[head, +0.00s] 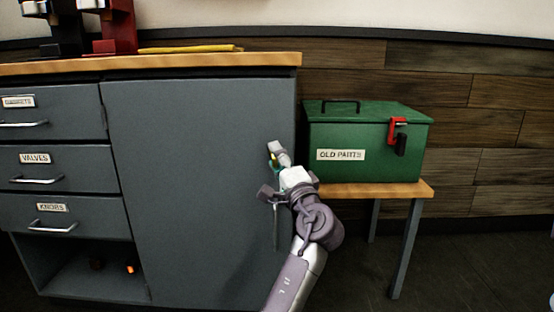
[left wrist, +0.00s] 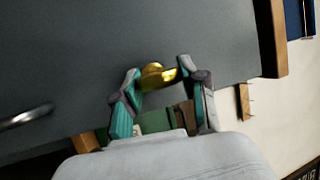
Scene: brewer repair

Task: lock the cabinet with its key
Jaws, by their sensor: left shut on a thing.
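The grey cabinet (head: 190,170) stands at the left with its large door closed. My left gripper (head: 276,162) is at the right side of this door, above a vertical bar handle (head: 276,230). It is shut on a gold key (left wrist: 152,72). In the left wrist view the key lies between the fingertips (left wrist: 158,74), against the grey door face. In the head view only a small yellow bit of it shows by the fingers. I cannot tell whether the key is in the lock; the keyhole is hidden. My right gripper is not in view.
Labelled drawers (head: 60,165) and an open lower shelf (head: 95,270) are left of the door. A green "OLD PARTS" box (head: 365,140) with a red latch (head: 397,130) sits on a small wooden table (head: 425,190) at the right. Red and black machines stand on the cabinet top.

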